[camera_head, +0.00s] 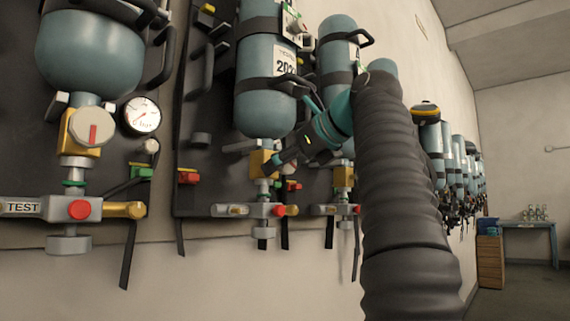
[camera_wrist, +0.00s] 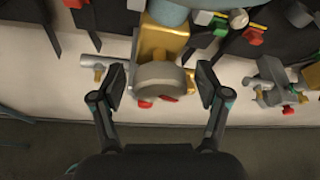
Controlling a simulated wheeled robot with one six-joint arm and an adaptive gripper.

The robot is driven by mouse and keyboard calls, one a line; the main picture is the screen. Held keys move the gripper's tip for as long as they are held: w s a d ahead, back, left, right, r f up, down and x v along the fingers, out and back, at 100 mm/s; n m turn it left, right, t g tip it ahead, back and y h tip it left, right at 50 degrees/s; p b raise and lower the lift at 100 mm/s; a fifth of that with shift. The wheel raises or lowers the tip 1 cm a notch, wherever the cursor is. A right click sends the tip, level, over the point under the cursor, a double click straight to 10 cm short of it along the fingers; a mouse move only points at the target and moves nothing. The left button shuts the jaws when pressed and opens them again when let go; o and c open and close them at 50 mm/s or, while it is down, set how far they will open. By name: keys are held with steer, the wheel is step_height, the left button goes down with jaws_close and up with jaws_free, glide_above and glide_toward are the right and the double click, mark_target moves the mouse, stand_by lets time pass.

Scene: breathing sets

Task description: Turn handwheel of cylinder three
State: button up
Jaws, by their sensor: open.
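In the wrist view a grey round handwheel (camera_wrist: 160,79) sits on a brass valve body (camera_wrist: 163,38) below a blue-green cylinder. My gripper (camera_wrist: 161,90) is open, with one finger on each side of the handwheel. Whether the fingers touch it, I cannot tell. In the head view my gripper (camera_head: 275,166) is at the brass valve (camera_head: 262,163) under the middle cylinder (camera_head: 264,103), and this handwheel is hidden there. No cylinder number three is readable.
A nearer cylinder (camera_head: 90,50) at left has its own handwheel (camera_head: 92,127), a gauge (camera_head: 141,116) and a TEST block (camera_head: 22,207). Another cylinder (camera_head: 338,45) hangs close on the right, partly behind my arm. Straps dangle below. A table (camera_head: 530,224) stands far right.

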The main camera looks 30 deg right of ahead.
steer(key=shift+s, duration=0.1)
steer(key=s+d, duration=0.3)
steer(key=s, duration=0.9)
steer(key=shift+s+r, duration=0.25)
steer(key=shift+s, duration=0.05)
stand_by(0.4)
